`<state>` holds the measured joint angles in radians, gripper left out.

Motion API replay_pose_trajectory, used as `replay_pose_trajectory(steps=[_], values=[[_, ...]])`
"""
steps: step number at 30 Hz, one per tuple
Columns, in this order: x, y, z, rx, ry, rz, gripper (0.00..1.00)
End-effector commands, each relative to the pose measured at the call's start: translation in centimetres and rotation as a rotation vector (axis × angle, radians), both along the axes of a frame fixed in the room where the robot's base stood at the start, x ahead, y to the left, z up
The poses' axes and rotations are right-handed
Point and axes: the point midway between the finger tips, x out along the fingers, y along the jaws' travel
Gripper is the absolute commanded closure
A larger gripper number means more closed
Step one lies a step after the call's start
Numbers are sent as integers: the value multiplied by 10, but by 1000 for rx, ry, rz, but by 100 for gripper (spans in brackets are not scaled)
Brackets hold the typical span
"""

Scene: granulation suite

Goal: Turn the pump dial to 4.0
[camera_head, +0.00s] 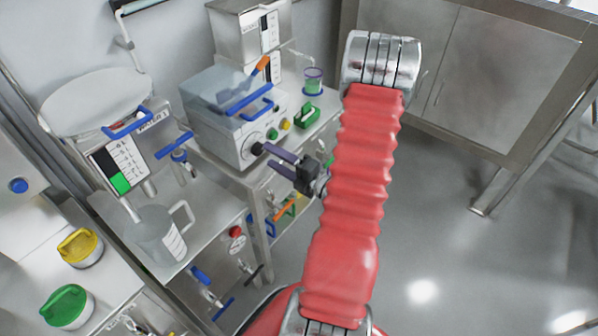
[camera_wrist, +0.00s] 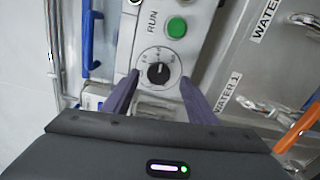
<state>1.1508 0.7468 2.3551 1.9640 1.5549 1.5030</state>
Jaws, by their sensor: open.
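The pump dial (camera_wrist: 158,73) is a black round knob on a white scale plate, on the front panel of a white box-shaped unit (camera_head: 232,150) with a clear lid. In the head view the dial (camera_head: 257,148) shows at the tip of my gripper. My gripper (camera_head: 272,158) is open, its two purple fingers reaching toward the panel. In the wrist view the fingers (camera_wrist: 160,88) stand apart, to the left and right of the dial, with a gap on both sides. The knob's light mark is too small to read surely.
A green button (camera_wrist: 177,27) labelled RUN sits by the dial. A blue handle (camera_head: 250,100) is on the clear lid. A beaker (camera_head: 160,235) stands on the lower left shelf. Blue valve handles (camera_head: 174,146) are left of the unit. Open floor (camera_head: 440,240) lies to the right.

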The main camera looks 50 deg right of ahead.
Motion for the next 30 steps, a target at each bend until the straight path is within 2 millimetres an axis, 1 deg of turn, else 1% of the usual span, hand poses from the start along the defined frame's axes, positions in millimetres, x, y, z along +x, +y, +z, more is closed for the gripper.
replay_pose_trajectory(steps=[1,3,18,24,30], values=[[-7,-1,0,0,1,-4,47],[-16,-1,0,1,1,-4,47],[-76,-3,-1,1,1,-4,47],[-90,-3,-1,1,1,-3,47],[-94,-3,-1,0,1,-1,47]])
